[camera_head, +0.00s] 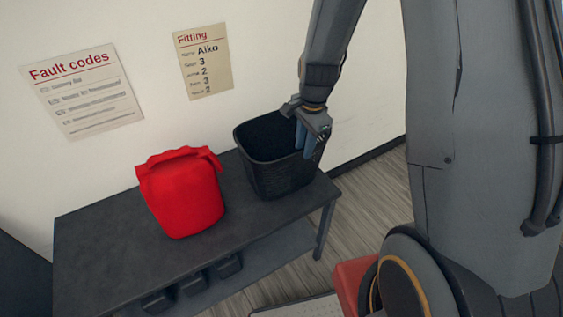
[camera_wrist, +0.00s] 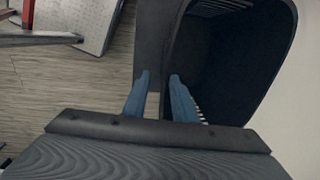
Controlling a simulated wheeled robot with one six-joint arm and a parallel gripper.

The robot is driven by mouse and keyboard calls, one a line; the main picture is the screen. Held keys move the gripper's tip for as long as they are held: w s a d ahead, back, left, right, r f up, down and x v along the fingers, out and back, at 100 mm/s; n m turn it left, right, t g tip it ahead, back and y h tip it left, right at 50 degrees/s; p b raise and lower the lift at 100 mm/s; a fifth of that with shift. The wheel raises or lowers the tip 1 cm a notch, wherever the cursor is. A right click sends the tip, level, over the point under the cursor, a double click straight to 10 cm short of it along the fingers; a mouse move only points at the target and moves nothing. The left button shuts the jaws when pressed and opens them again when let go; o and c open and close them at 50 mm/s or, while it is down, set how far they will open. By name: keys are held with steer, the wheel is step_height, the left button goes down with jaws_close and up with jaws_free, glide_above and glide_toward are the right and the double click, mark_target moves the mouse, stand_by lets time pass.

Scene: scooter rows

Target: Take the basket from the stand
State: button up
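The black basket (camera_head: 275,172) stands upright at the right end of the dark grey stand (camera_head: 110,245). It looks empty in the part I can see. My gripper (camera_head: 306,143) points down at the basket's right rim, with its blue fingers overlapping the rim in the head view. In the wrist view, my gripper (camera_wrist: 160,90) has its fingers apart, with a gap between them. The basket (camera_wrist: 225,65) fills the upper right there, and its near wall edge runs down between the fingers. Whether either finger touches the wall cannot be told.
A red bag (camera_head: 182,195) stands on the stand left of the basket. Small dark bins (camera_head: 190,283) sit on the lower shelf. Two notices, Fault codes (camera_head: 83,90) and Fitting (camera_head: 203,62), hang on the wall. Wooden floor (camera_head: 370,195) is open right of the stand.

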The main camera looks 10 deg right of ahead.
mark_target(298, 165)
steer(key=shift+w+a+f+b, duration=0.15)
steer(key=shift+w+f+b, duration=0.2)
steer(key=shift+f, duration=1.6)
steer(key=shift+w+a+f+b, duration=0.1)
steer(key=shift+w+f, duration=0.3)
steer(key=shift+f, duration=1.55)
steer(key=shift+w+a+f+b, duration=0.15)
steer(key=shift+w+f+b, duration=0.2)
steer(key=shift+f, duration=1.6)
steer(key=shift+w, duration=0.1)
jaws_close()
